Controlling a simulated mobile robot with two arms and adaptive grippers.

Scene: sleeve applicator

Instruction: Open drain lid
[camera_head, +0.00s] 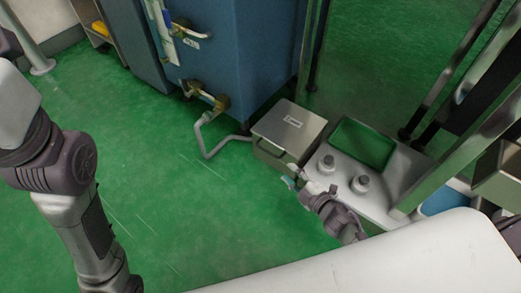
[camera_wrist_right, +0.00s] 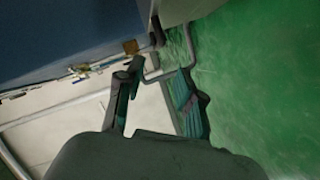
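A silver metal box with a flat, closed lid (camera_head: 291,126) stands on the green floor in the head view. A small label is on the lid, and a handle shows on the box's front side. My right gripper (camera_head: 294,176) is just in front of the box's near right corner; whether it touches the box I cannot tell. A pale surface lies behind the left finger and green floor behind the right one. My left arm shows at the left, but its gripper is out of view.
A blue cabinet (camera_head: 255,50) with valves stands behind the box, and a grey pipe (camera_head: 208,140) bends down from it to the floor. A grey platform (camera_head: 400,165) with two round knobs and metal posts are at the right. Green floor is open at the left.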

